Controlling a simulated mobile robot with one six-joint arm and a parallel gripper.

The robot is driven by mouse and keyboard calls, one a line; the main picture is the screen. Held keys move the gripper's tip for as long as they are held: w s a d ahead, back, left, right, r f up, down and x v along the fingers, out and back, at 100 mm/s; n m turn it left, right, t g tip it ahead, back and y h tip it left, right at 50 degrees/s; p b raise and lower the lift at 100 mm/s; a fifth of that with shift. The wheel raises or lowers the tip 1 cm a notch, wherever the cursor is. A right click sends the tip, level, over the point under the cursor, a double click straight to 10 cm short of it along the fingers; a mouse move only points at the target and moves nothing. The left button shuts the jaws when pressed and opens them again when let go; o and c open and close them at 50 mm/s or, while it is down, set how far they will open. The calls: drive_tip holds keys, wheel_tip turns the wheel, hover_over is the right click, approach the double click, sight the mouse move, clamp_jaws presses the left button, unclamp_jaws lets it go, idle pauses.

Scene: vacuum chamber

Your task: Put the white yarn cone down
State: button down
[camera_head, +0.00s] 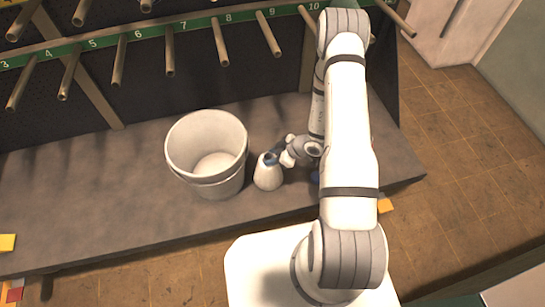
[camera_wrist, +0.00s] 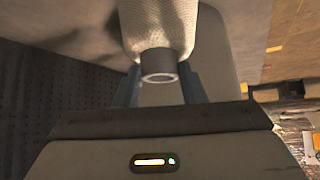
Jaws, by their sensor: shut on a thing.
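The white yarn cone (camera_head: 268,173) is upright at the dark grey bench top, just right of the white bucket. My gripper (camera_head: 277,156) is shut on its narrow upper part. In the wrist view the cone (camera_wrist: 158,30) shows its woven white side and a grey tube end between the fingers (camera_wrist: 160,88). I cannot tell whether the cone's base touches the bench.
The empty white bucket (camera_head: 207,155) stands close left of the cone. The bench top (camera_head: 100,195) is clear further left. A rack with numbered green rails (camera_head: 150,32) and protruding pegs is behind. The bench's front edge is near the cone.

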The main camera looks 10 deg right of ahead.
drive_tip(key=c, duration=0.9)
unclamp_jaws()
